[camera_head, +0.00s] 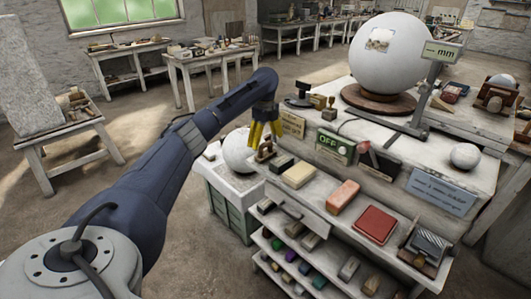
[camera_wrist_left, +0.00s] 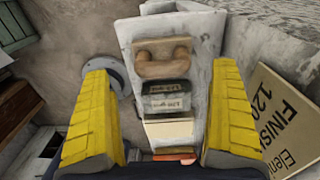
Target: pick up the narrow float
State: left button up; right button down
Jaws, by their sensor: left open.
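The small wooden float (camera_head: 265,154) with a raised handle appears to be the narrow float. It lies at the far left end of the bench's lower ledge. My left gripper (camera_head: 263,133) has yellow fingers pointing down close above it, partly covering it. In the left wrist view, the float (camera_wrist_left: 162,48) shows between and beyond the open fingers of my left gripper (camera_wrist_left: 162,70), with nothing held. My right gripper is not in view.
Beside the float are a dark-sided block (camera_head: 282,165), a cream block (camera_head: 298,175), an orange block (camera_head: 342,196) and a red pad (camera_head: 375,224). A tan sign (camera_head: 292,125) stands close to my fingers. A white sphere (camera_head: 238,152) is left of them.

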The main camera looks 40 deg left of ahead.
aim_at(263, 156)
pick_arm(q)
jog(key=shift+w+a+f, duration=0.15)
jog(key=shift+f, duration=2.2)
jog(key=shift+c, duration=0.4)
jog(key=c, duration=1.7)
